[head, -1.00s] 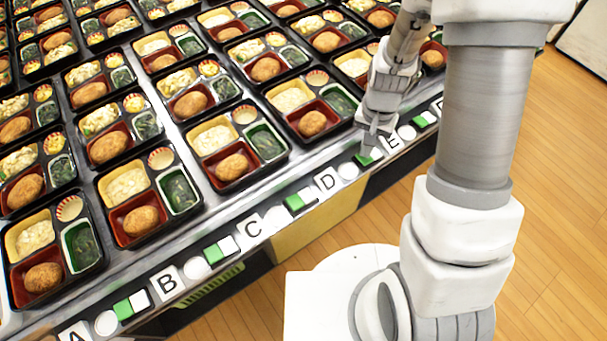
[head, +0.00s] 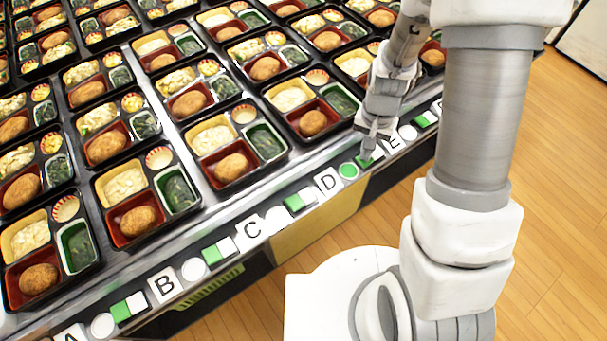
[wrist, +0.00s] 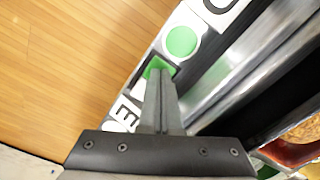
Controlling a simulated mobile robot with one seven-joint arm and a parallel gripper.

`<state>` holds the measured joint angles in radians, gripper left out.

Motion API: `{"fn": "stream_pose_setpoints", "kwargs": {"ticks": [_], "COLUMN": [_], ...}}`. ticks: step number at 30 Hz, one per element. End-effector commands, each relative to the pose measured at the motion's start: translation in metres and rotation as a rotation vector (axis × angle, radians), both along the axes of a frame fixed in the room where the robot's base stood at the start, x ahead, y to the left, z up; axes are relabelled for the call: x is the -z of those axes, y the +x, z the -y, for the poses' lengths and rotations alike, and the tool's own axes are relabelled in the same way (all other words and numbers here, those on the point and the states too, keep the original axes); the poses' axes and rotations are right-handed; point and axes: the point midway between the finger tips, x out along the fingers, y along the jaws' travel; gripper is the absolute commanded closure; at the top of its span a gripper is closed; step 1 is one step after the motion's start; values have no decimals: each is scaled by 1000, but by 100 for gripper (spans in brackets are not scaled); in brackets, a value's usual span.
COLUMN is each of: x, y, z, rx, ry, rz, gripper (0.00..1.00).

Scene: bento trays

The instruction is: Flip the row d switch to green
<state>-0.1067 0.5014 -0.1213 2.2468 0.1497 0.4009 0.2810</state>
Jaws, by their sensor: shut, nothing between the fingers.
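The row D label (head: 326,182) is on the front strip of the conveyor, with a round lamp (head: 348,170) lit green to its right. The row D switch (head: 365,161) comes after the lamp and is partly hidden by my gripper (head: 368,153). In the wrist view my gripper (wrist: 160,72) is shut and empty, its fingertips at the switch's green half (wrist: 152,67); I cannot tell whether they touch. A pale part of the switch shows beside the fingers. The green lamp (wrist: 182,41) also shows there, just beyond the switch.
Bento trays (head: 312,121) fill the rows behind the strip. Labels B (head: 163,286), C (head: 251,228) and E (head: 394,143) have white lamps and their own green-and-white switches. Open wooden floor (head: 545,200) lies in front of the conveyor.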

Motion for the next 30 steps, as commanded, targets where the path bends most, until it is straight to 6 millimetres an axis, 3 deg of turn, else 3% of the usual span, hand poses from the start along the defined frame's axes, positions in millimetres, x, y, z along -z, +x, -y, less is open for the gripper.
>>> {"fn": "stream_pose_setpoints", "kwargs": {"ticks": [30], "x": [-71], "y": [0], "z": [0], "rx": [0], "ry": [0], "rz": [1], "gripper": [100]}}
